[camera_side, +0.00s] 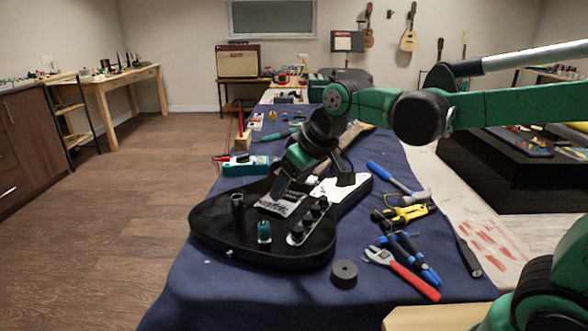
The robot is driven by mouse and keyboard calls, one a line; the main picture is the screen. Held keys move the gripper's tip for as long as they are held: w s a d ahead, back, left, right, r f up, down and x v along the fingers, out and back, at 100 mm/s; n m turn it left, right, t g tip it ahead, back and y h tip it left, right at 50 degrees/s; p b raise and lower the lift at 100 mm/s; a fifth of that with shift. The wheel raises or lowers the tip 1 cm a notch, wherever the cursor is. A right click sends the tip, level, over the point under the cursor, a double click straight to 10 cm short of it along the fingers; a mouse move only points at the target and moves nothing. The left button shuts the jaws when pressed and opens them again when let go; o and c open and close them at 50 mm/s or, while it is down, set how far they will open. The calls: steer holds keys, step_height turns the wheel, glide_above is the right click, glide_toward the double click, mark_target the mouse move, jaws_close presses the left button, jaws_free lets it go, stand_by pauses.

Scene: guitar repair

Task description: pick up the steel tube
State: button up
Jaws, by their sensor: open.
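A small dark grey cylinder (237,203), which looks like the steel tube, stands upright on the left part of the black guitar body (215,228). My gripper (313,182) is over the guitar, to the right of the tube and apart from it. Its two fingers point down and are spread, one above the pickup and one near the white pickguard area. I see nothing held between them. How high the fingertips are above the guitar is hard to tell.
A green-topped piece (264,231) and black knobs (297,232) stand up from the guitar. A black ring (344,273), red-handled wrench (412,280) and yellow pliers (402,215) lie nearby. A green meter (247,165) lies behind. Blue cloth (210,290) is bare at front.

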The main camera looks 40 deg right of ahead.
mark_target(240, 197)
steer(key=w+f, duration=0.2)
steer(key=w, duration=0.2)
steer(key=w+f+n+g, duration=0.1)
steer(key=w, duration=0.3)
steer(key=w+f+n, duration=0.1)
steer(key=w+f, duration=0.1)
steer(key=w, duration=0.2)
steer(key=shift+w+a+f+g+y, duration=0.3)
steer(key=shift+w+f, duration=0.4)
steer(key=shift+f, duration=0.2)
steer(key=shift+x, duration=2.55)
steer(key=shift+a, duration=0.1)
jaws_close()
